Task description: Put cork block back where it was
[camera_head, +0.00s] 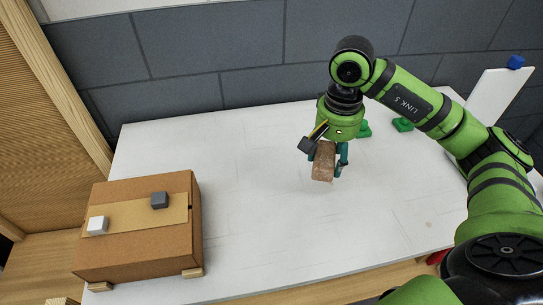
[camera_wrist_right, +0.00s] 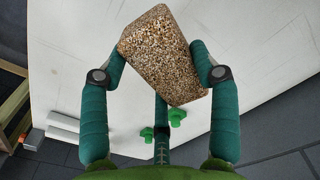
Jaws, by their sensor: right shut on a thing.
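The cork block (camera_head: 323,163) is a brown speckled brick held in my right gripper (camera_head: 328,158) over the white table. In the right wrist view the cork block (camera_wrist_right: 163,58) fills the upper middle, tilted, between the teal fingers of my right gripper (camera_wrist_right: 160,75). The fingers are shut on its sides. I cannot tell exactly how high it is above the table. My left gripper is not in view.
A cardboard box (camera_head: 135,250) stands at the left with a dark cube (camera_head: 160,200) and a white cube (camera_head: 97,225) on top. Green pieces (camera_head: 403,124) lie behind the right gripper. The white table (camera_head: 240,215) is clear in the middle and front. A grey wall (camera_head: 240,50) stands behind.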

